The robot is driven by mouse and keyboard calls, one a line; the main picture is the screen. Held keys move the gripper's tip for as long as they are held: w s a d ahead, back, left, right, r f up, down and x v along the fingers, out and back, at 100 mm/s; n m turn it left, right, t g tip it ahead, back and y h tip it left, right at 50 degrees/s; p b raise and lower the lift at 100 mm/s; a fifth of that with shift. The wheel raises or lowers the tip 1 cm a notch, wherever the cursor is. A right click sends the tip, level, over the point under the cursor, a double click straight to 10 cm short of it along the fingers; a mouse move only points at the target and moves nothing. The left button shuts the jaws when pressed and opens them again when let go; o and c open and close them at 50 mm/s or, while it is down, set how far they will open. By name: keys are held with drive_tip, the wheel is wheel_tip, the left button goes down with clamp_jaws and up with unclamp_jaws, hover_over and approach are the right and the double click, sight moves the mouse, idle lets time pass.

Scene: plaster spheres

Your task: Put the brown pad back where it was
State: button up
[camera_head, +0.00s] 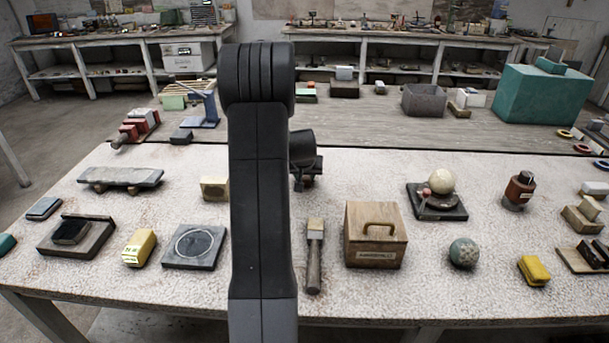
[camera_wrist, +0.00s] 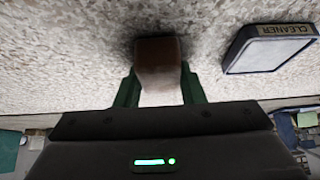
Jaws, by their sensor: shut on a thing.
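The brown pad (camera_wrist: 158,62) is between the two green fingers of my gripper (camera_wrist: 158,88) in the wrist view. My gripper is shut on it. A dark shadow lies around the pad's far end on the speckled tabletop, so it is close to the surface; I cannot tell whether it touches. In the head view my arm stands in front of the middle of the table, and I cannot make out the pad or the fingertips there.
A dark-framed tray labelled CLEANER (camera_wrist: 270,48) lies right of the pad in the wrist view. In the head view, a ringed dark slab (camera_head: 195,247), a brush (camera_head: 314,262) and a wooden box (camera_head: 375,238) stand near the arm. Bare tabletop (camera_head: 450,300) shows along the front.

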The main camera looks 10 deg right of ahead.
drive_tip(key=o, duration=1)
drive_tip(key=shift+o, duration=0.2)
drive_tip(key=shift+r+p, duration=0.2)
drive_tip(key=shift+p, duration=0.1)
drive_tip(key=v, duration=1.2)
drive_tip(key=shift+b, duration=0.35)
drive_tip(key=shift+w+f, duration=0.1)
